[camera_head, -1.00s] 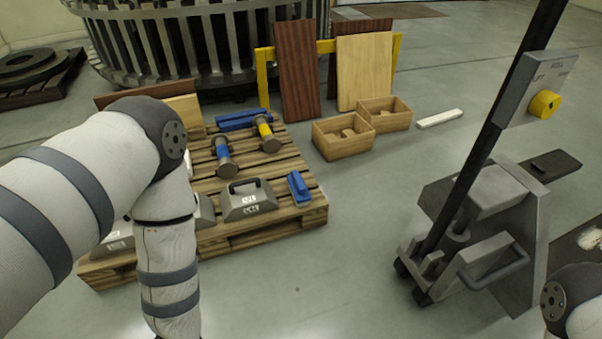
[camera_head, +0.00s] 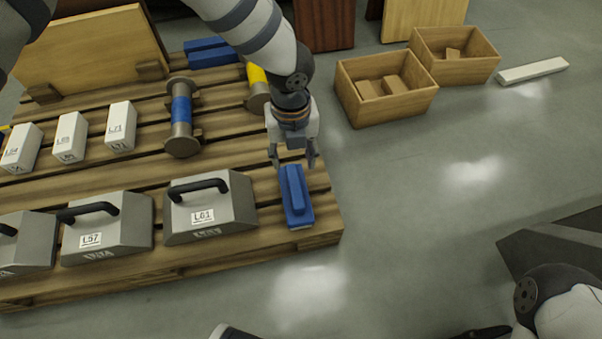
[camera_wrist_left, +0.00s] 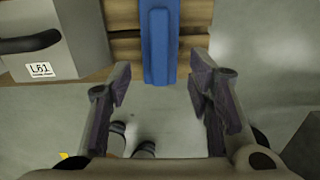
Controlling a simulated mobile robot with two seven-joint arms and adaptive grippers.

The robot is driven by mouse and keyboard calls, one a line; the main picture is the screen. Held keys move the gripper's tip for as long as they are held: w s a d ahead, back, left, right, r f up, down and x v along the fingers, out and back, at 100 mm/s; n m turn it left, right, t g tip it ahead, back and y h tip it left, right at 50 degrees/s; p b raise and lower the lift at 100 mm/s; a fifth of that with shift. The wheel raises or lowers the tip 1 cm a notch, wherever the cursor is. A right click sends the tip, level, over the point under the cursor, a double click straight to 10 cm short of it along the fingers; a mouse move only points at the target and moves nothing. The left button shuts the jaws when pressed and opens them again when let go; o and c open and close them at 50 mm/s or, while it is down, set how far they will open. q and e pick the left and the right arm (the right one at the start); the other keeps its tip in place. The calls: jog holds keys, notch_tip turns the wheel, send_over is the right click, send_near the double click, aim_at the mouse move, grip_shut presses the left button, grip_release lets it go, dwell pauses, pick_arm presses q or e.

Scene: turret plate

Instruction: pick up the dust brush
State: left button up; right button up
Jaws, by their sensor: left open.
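The dust brush (camera_head: 296,197) is a blue block with a raised blue grip along its top. It lies at the right front corner of the wooden pallet (camera_head: 262,258), beside the grey weight marked L61 (camera_head: 213,212). My left gripper (camera_head: 293,158) is open and empty, pointing down above the far end of the brush. In the left wrist view the brush (camera_wrist_left: 158,42) shows at the top, lined up with the gap between the open fingers, which are apart from it.
More grey handled weights, including L57 (camera_head: 107,233), stand along the pallet's front. White blocks such as L71 (camera_head: 121,127) and a blue-banded spool (camera_head: 181,115) stand behind. An open wooden box (camera_head: 385,90) is on the floor at right.

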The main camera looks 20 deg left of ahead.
aim_at(295, 185)
pick_arm(q)
jog(key=f+b, duration=0.1)
jog(key=f, duration=0.3)
jog(key=f+b, duration=0.2)
jog(key=f, duration=0.2)
jog(key=s+f+b, duration=0.1)
jog(key=f+b, duration=0.1)
jog(key=f, duration=0.1)
jog(key=shift+d+f, duration=0.3)
jog(key=shift+f, duration=0.1)
jog(key=shift+r, duration=0.15)
pick_arm(e)
jog(key=f, duration=0.1)
jog(key=s+f, duration=0.1)
jog(key=f, duration=0.1)
jog(key=shift+s+f+g, duration=0.25)
jog(key=shift+s+g, duration=0.05)
jog(key=shift+g, duration=0.1)
pick_arm(q)
grip_shut()
